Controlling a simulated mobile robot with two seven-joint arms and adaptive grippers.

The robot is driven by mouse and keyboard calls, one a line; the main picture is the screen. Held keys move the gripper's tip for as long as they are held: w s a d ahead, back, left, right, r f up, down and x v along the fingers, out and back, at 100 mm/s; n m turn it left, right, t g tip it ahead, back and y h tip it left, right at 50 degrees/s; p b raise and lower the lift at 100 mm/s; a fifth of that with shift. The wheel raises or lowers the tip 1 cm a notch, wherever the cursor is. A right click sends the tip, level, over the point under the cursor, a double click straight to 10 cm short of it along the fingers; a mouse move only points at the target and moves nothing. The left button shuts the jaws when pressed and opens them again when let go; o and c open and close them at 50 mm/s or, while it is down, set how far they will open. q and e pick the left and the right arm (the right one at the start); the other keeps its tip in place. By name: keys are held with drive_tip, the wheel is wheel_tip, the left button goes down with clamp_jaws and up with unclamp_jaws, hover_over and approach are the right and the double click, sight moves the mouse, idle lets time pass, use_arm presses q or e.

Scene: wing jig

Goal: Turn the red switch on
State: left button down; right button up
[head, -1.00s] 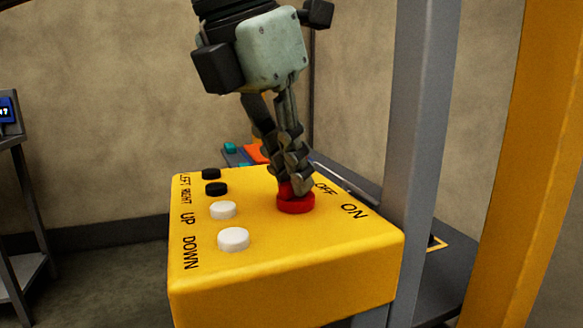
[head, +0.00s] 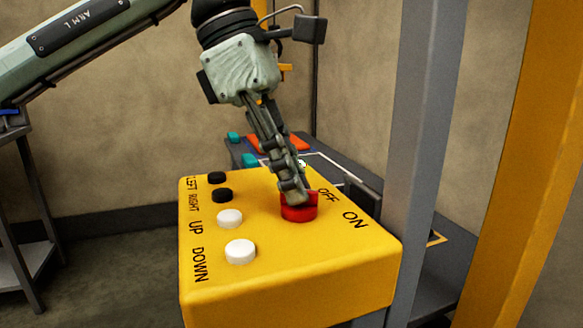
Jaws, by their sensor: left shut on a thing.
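The red switch (head: 299,212) is a round red knob on top of a yellow control box (head: 300,270), beside the printed words OFF and ON. My left gripper (head: 295,195) reaches down from above with its fingers shut on the knob's raised part. The fingers hide some of the raised part, so I cannot tell exactly which way it points. The right gripper is not in view.
Two white buttons (head: 240,251) and two black buttons (head: 221,195) line the box's left side. A grey post (head: 425,150) and a yellow post (head: 520,160) stand to the right. A dark table (head: 345,175) lies behind the box.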

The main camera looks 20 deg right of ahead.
use_arm(q)
drive_tip(key=shift+w+r+m+g, duration=0.1)
drive_tip(key=shift+m+g, duration=0.2)
drive_tip(key=shift+m, duration=0.4)
drive_tip(key=shift+d+m+y, duration=0.1)
drive_tip(key=shift+m+y, duration=0.2)
drive_tip(key=shift+m, duration=0.5)
drive_tip(key=shift+g, duration=0.3)
drive_tip(key=c, duration=1.6)
unclamp_jaws()
drive_tip(key=v, duration=1.2)
